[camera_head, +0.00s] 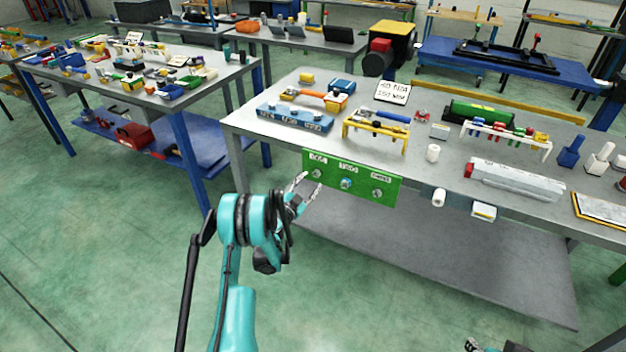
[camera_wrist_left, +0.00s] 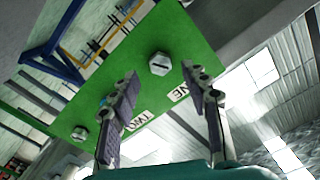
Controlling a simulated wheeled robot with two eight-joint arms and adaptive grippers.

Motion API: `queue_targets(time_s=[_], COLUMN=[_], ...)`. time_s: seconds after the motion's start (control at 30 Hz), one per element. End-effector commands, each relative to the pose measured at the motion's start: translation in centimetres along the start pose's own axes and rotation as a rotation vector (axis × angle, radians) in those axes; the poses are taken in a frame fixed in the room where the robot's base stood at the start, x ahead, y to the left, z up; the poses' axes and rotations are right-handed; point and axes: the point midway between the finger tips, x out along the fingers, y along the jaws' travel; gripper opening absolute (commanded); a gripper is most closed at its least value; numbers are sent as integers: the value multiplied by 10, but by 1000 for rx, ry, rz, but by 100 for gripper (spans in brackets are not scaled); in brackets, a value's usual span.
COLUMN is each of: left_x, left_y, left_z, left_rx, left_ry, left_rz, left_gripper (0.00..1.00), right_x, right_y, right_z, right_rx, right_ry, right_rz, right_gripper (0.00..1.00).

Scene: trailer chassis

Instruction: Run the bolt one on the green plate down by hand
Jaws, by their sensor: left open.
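The green plate (camera_head: 332,181) hangs on the front edge of the bench with three labelled bolts in a row. Bolt one (camera_head: 317,173) is the left one in the head view. In the left wrist view bolt one (camera_wrist_left: 159,64) shows a slotted hex head beside the label ONE. My left gripper (camera_head: 311,181) is open in front of it. Its two fingers (camera_wrist_left: 160,73) stand on either side of the bolt head, apart from it in the picture; the depth gap is unclear. Part of my right gripper (camera_head: 474,345) shows at the bottom edge, mostly cut off.
A blue block (camera_head: 295,118) and yellow rack (camera_head: 376,131) stand on the bench above. A grey lower shelf (camera_head: 430,252) lies beneath.

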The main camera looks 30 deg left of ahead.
Motion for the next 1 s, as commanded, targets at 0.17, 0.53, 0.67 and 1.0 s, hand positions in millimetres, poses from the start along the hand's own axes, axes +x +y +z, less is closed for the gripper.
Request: queue_targets(time_s=[0.17, 0.53, 0.67, 1.0], left_x=[-28, -39, -39, -32], left_y=[0, 0, 0, 8], left_z=[0, 0, 0, -39], left_rx=[0, 0, 0, -37], left_ry=[-1, 0, 0, -11], left_rz=[-1, 0, 0, 67], left_gripper=[47, 47, 47, 47], right_x=[0, 0, 0, 0], right_y=[0, 0, 0, 0], right_z=[0, 0, 0, 0], right_rx=[0, 0, 0, 0], right_ry=[0, 0, 0, 0], right_rz=[0, 0, 0, 0], right_gripper=[40, 40, 40, 40])
